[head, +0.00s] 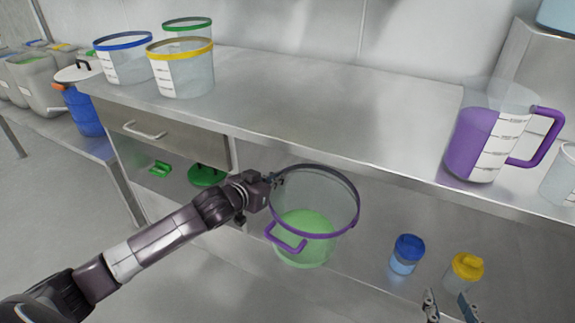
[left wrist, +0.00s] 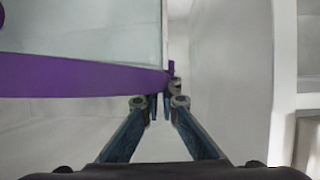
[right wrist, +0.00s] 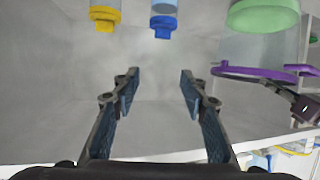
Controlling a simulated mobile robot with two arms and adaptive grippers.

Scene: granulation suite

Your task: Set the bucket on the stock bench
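The bucket (head: 318,215) is clear with a purple rim, a purple handle and green contents. It hangs upright in front of the bench, its rim near the level of the bench edge. My left gripper (head: 276,181) is at the rim's left side; in the left wrist view its fingers (left wrist: 159,104) are close together at the purple rim (left wrist: 80,76), shut on it, though the contact is partly hidden. The stock bench (head: 300,100) has a steel top. My right gripper (head: 451,306) is open and empty; its fingers (right wrist: 160,85) stand apart in the right wrist view.
A purple jug (head: 478,140) stands at the bench's right. Clear tubs with blue (head: 125,65), green and yellow (head: 182,75) rims stand at its left. Blue-lidded (head: 406,255) and yellow-lidded (head: 463,270) jars stand on the lower shelf. The bench top's middle is clear.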

